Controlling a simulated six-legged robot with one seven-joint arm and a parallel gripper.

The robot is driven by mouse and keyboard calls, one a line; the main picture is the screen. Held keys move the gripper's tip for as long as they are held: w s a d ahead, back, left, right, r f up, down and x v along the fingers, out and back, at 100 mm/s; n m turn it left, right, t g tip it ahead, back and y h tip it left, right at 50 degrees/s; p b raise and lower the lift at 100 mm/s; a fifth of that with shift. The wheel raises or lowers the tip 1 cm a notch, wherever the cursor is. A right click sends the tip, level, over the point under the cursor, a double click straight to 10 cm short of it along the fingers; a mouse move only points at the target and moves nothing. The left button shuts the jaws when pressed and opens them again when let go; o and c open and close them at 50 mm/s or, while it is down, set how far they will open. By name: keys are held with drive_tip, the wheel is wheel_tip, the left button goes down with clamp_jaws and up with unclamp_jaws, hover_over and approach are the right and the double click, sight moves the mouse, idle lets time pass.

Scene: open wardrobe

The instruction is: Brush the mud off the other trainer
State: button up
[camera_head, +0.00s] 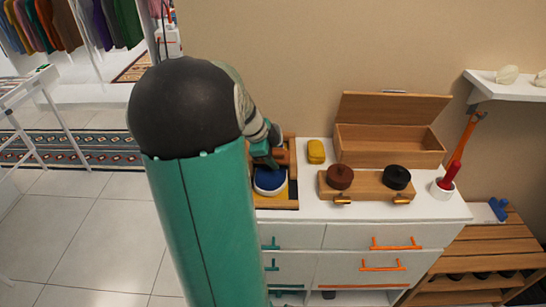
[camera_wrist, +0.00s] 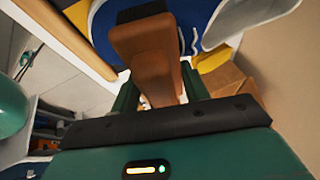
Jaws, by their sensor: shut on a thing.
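My gripper (camera_head: 264,150) is at the left end of the white cabinet top, over a wooden tray (camera_head: 292,201). It is shut on a brown wooden brush (camera_wrist: 146,45), whose handle lies between the green fingers in the wrist view. The brush's dark bristle end is at or very close to a blue trainer (camera_head: 270,180); I cannot tell whether they touch. The trainer, with white parts, sits in the tray and also shows in the wrist view (camera_wrist: 186,14). My arm and the brush hide part of it. I cannot make out mud. No second trainer is clearly visible.
Right of the tray are a yellow sponge (camera_head: 316,151), an open wooden box (camera_head: 390,145) and a wooden stand (camera_head: 367,188) with brown and black tins. A white pot (camera_head: 442,190) stands at the right end. The wall is close behind; tiled floor lies left.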

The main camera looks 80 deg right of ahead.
drive_tip(key=shift+a, duration=0.1)
drive_tip(key=shift+s+a+f, duration=0.1)
drive_tip(key=shift+a, duration=0.35)
drive_tip(key=shift+s+a+f, duration=0.1)
drive_tip(key=shift+a, duration=0.3)
drive_tip(key=shift+s+a+f, duration=0.1)
drive_tip(key=shift+a+f, duration=0.1)
drive_tip(key=shift+a, duration=0.25)
drive_tip(key=shift+s+a+f, duration=0.1)
drive_tip(key=shift+a+f, duration=0.1)
drive_tip(key=shift+a, duration=0.25)
drive_tip(key=shift+w+d+r, duration=0.1)
drive_tip(key=shift+w+d, duration=0.05)
drive_tip(key=shift+d, duration=0.45)
drive_tip(key=shift+w+d+r, duration=0.1)
drive_tip(key=shift+w+d, duration=0.05)
drive_tip(key=shift+d, duration=0.4)
drive_tip(key=shift+w+d+r, duration=0.15)
drive_tip(key=shift+d+r, duration=0.2)
drive_tip(key=shift+d, duration=0.45)
drive_tip(key=shift+a, duration=0.15)
